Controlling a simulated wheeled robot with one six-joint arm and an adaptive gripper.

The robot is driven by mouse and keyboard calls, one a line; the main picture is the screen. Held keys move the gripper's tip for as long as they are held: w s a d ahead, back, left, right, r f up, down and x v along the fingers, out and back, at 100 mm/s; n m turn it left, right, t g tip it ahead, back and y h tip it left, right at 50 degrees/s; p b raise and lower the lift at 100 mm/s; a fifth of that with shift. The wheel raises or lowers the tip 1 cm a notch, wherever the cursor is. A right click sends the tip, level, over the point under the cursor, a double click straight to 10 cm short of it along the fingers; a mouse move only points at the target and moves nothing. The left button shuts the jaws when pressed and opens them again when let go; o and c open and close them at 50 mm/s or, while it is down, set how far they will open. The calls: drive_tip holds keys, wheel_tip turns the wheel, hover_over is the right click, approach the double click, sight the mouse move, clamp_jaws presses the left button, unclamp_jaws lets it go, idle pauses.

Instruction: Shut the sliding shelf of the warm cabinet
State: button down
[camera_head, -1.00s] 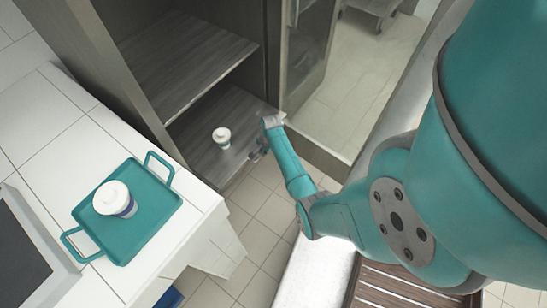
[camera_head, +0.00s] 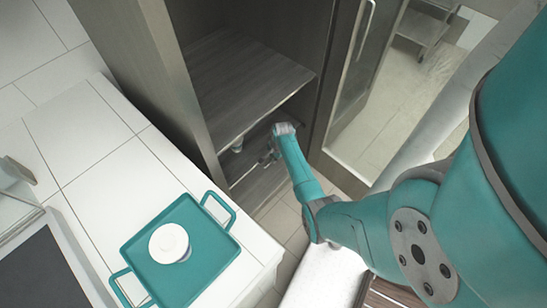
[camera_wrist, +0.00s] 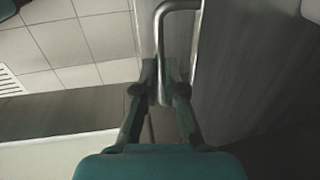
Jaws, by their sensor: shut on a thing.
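The warm cabinet (camera_head: 165,75) is a grey wood-look case with an open front. Its lower sliding shelf (camera_head: 262,186) is largely under the fixed upper board, and I cannot tell whether it is fully in. My gripper (camera_head: 268,158) is at the shelf's front. In the wrist view my gripper (camera_wrist: 163,85) is shut on the bent metal handle (camera_wrist: 160,42), with a finger on each side. The shelf's dark surface (camera_wrist: 250,75) lies right of the handle.
A white tiled counter (camera_head: 110,160) at left bears a teal tray (camera_head: 205,262) with a white-lidded cup (camera_head: 169,243). A glass-panelled door (camera_head: 350,80) stands right of the cabinet. Tiled floor shows between counter and cabinet.

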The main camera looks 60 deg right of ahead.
drive_tip(key=shift+w+r, duration=0.1)
drive_tip(key=shift+w, duration=0.15)
drive_tip(key=c, duration=1.2)
unclamp_jaws()
drive_tip(key=shift+c, duration=0.2)
wheel_tip(320, 180, up, 12)
drive_tip(key=s, duration=0.2)
drive_tip(key=shift+a+f, duration=0.2)
drive_tip(key=shift+a, duration=0.05)
drive_tip(key=shift+s, duration=0.2)
